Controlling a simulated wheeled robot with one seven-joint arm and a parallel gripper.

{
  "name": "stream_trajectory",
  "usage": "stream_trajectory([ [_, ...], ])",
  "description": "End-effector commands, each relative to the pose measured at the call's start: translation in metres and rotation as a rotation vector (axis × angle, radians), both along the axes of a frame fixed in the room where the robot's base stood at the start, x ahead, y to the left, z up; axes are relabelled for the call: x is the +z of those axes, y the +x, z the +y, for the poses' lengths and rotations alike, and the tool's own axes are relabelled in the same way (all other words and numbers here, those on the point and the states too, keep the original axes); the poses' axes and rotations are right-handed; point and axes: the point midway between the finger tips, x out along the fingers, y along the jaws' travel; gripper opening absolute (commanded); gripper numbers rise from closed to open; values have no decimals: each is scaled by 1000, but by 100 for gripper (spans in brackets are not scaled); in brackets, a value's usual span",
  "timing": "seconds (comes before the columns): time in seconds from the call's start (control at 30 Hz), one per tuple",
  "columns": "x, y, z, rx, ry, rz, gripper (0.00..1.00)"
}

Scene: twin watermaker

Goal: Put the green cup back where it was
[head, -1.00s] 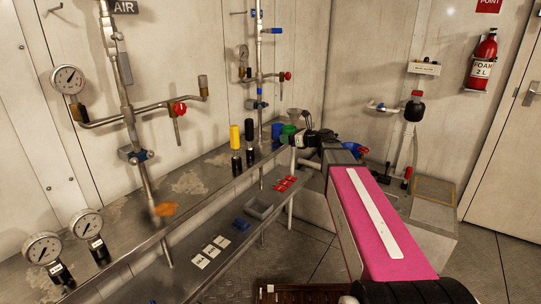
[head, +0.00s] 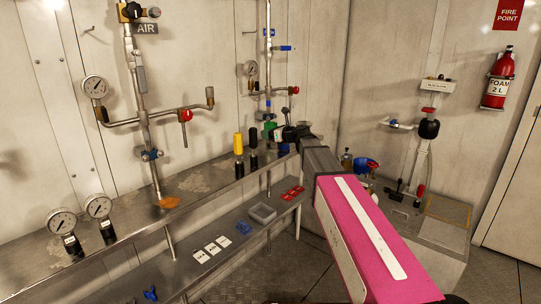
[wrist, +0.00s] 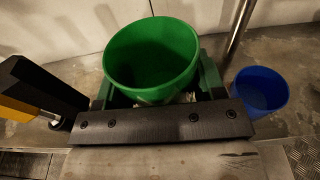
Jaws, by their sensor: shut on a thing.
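The green cup (wrist: 152,60) fills the middle of the wrist view, its open mouth towards the camera. My gripper (wrist: 155,98) is shut on it, with the fingers at its sides; the fingertips are largely hidden behind the cup and the dark gripper bar. In the head view the green cup (head: 269,131) shows small at the end of my arm, by the far end of the steel shelf. The wrist view does not show clearly whether its base touches the shelf.
A blue cup (wrist: 260,91) stands right of the green one. A yellow-topped black bottle (head: 238,155) and an all-black one (head: 254,150) stand left on the steel shelf (head: 205,183). Vertical pipes rise behind. A lower shelf holds a grey tray (head: 263,213) and cards.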

Motion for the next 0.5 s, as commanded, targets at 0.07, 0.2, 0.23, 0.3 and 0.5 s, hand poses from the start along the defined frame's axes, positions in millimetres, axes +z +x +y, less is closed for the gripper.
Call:
stream_trajectory([
  [0.07, -12, 0, 0, 0, 0, 2, 38],
  [0.2, -33, 0, 0, 0, 0, 1, 38],
  [0.23, -37, 0, 0, -1, 0, 2, 38],
  [0.3, -42, 0, 0, -1, 0, 1, 38],
  [0.5, -60, 0, 0, -1, 0, 2, 38],
])
